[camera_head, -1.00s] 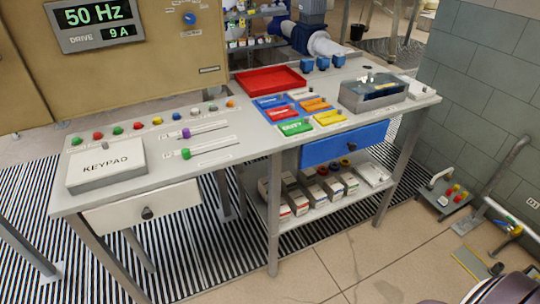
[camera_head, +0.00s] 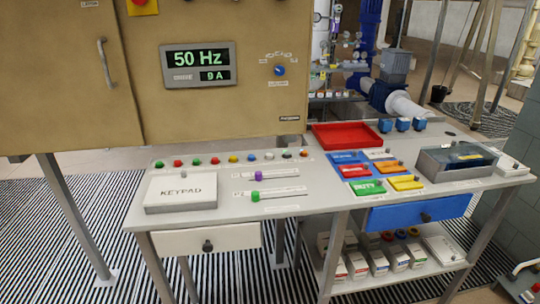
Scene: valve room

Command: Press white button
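A row of small coloured buttons runs along the back left of the grey table (camera_head: 330,205), below the brown cabinet. From left to right I make out green, red, green, red, yellow and blue ones, then a pale one that looks like the white button (camera_head: 268,156). Past it are a dark one (camera_head: 286,155) and an orange one (camera_head: 304,153). The buttons are small, so the pale one's exact colour is hard to tell. Neither of my grippers shows in the view.
A keypad box (camera_head: 181,191) and two sliders, purple (camera_head: 258,175) and green (camera_head: 255,196), stand in front of the buttons. A red tray (camera_head: 346,136), coloured plates (camera_head: 369,187) and a grey box (camera_head: 456,160) are to the right. The cabinet (camera_head: 220,110) rises behind.

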